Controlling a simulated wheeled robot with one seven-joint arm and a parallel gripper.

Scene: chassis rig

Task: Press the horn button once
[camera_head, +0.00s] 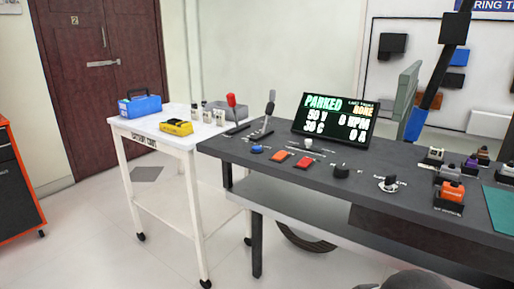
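A dark bench (330,185) carries a row of controls along its front. From left to right these are a round blue button (257,149), an orange switch (281,155), a red switch (304,162), a black knob (342,171) and a round silver-and-black control (388,184). Their labels are too small to read, so I cannot tell which one is the horn button. A lit display (335,119) behind them reads PARKED. My gripper is not in view.
A white cart (150,127) with a blue toolbox (140,105) and yellow case (176,127) adjoins the bench's left. Levers (269,108) stand behind the buttons. Several small devices and an orange block (452,191) occupy the right. The floor at front left is clear.

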